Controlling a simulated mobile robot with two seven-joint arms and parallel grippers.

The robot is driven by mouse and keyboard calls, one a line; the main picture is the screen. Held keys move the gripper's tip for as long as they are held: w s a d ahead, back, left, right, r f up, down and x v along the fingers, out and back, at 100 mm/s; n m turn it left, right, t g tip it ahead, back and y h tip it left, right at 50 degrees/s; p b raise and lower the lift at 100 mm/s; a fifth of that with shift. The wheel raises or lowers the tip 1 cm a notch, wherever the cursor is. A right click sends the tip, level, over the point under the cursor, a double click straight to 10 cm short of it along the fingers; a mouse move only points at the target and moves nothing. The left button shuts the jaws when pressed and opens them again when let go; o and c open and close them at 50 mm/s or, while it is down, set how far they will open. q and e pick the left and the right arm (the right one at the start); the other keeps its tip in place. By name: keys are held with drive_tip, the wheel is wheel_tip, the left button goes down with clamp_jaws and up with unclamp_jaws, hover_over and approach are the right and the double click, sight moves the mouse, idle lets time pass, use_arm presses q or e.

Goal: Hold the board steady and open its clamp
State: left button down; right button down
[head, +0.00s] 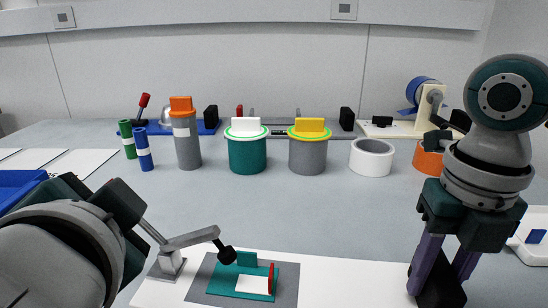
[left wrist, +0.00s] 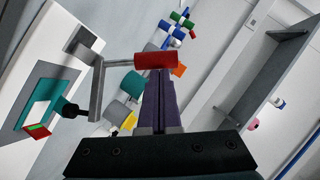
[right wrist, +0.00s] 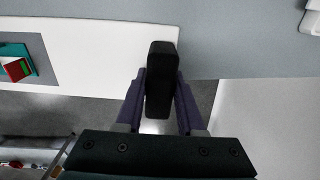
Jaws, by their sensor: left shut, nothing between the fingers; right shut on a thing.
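The teal board (head: 222,278) lies on a grey mat (head: 287,290) on a white panel, with a white patch and an upright red piece. The clamp (head: 188,240) stands left of it, its arm reaching over the board to a black tip (head: 226,255). The clamp's red handle (left wrist: 155,60) shows in the left wrist view, hidden by my left arm in the head view. My left gripper (left wrist: 162,78) is shut and empty, fingertips close to the handle; contact is unclear. My right gripper (head: 442,270) is shut on a black block (right wrist: 161,80), well right of the board.
Behind the board stand a teal canister (head: 248,156), a grey canister (head: 307,157), a white roll (head: 372,158) and a tall grey cylinder (head: 187,152). A blue tray (head: 18,186) is at the left. The grey table between is clear.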

drive_tip(key=shift+s+d+f, duration=0.1)
drive_tip(key=shift+f, duration=0.05)
use_arm(q)
drive_tip(key=shift+w+a+f+n+g+h, duration=0.2)
drive_tip(key=shift+a+f+n+g+h, duration=0.3)
drive_tip(key=shift+a+f+n+h, duration=0.9)
drive_tip(key=shift+w+a+f+n+g+h, duration=0.2)
drive_tip(key=shift+a+f+n+g+h, duration=0.3)
drive_tip(key=shift+a+f+n+h, duration=0.85)
drive_tip(key=shift+a+r, duration=0.2)
drive_tip(key=shift+a, duration=0.05)
drive_tip(key=shift+m, duration=0.25)
